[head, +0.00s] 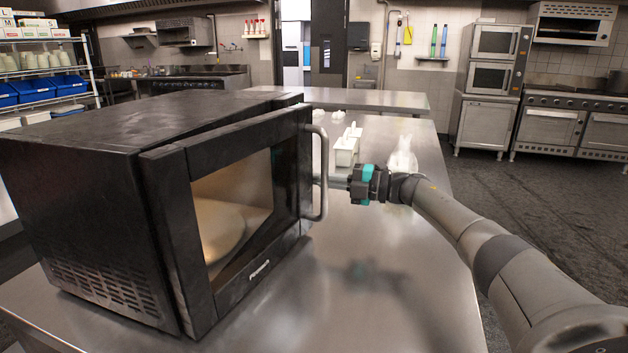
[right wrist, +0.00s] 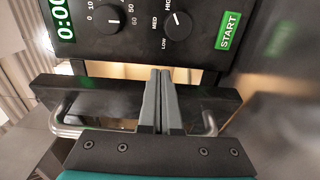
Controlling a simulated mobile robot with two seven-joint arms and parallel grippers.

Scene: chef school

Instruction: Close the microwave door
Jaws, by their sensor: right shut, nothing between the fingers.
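The black microwave (head: 75,140) stands on the steel table at the left of the head view. Its windowed door (head: 165,190) is slightly ajar, with a narrow gap along its top edge. The door also shows in the right wrist view (right wrist: 90,95), with the lit interior in the gap behind it. The metal handle (head: 322,205) is on the door's far side. My right gripper (head: 325,181) is shut and empty, its fingertips at the handle and door edge. In the right wrist view the closed fingers (right wrist: 161,80) overlap the door edge between the handle's ends; contact is unclear. My left gripper is out of view.
The control panel (right wrist: 135,25) with dials and a START button shows past the door edge. A white holder (head: 347,150) and a clear bag-like item (head: 403,158) stand on the table (head: 390,290) behind my gripper. The table front is clear.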

